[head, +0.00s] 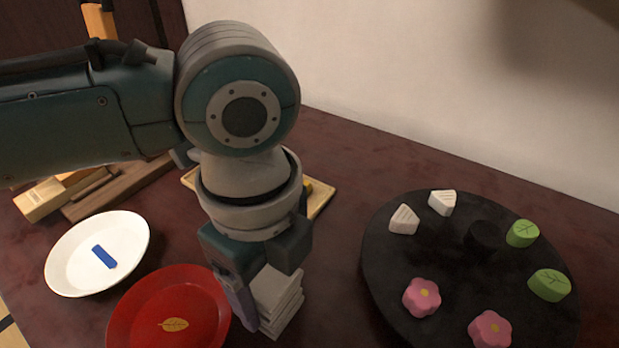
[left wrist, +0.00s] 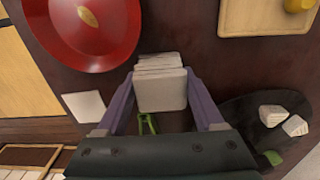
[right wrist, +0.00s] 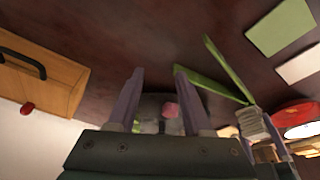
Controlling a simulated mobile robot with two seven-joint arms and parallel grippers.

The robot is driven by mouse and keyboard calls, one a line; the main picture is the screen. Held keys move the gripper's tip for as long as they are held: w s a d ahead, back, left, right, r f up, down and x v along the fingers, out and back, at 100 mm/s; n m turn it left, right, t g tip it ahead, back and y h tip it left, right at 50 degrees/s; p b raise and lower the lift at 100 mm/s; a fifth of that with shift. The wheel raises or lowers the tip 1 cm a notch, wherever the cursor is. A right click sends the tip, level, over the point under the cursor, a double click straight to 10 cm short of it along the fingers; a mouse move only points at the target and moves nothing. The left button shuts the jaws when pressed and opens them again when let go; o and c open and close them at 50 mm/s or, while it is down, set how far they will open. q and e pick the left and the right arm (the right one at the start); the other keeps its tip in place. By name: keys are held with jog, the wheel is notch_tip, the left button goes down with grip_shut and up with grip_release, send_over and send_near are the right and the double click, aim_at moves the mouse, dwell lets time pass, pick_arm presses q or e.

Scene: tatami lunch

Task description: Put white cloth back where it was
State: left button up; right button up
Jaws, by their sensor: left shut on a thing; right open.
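The white cloth (head: 280,298) is a folded, layered stack. My left gripper (head: 266,284) is shut on it, over the dark red table right of the red plate. In the left wrist view the cloth (left wrist: 160,88) sits between the two fingers of the left gripper (left wrist: 160,80). Whether the cloth touches the table is hard to tell. My right gripper (right wrist: 158,92) shows only in its own wrist view, with fingers apart and nothing gripped.
The red plate (head: 150,308) and white plate (head: 72,255) lie at left. A black round tray (head: 395,270) with several sweets stands at right. A wooden board (left wrist: 240,22) lies behind my left gripper. A flat white square (left wrist: 85,106) and long green tongs (right wrist: 222,75) lie on the table.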

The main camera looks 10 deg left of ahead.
pick_arm(q)
jog(key=shift+f, duration=0.15)
jog(key=o, duration=1.3)
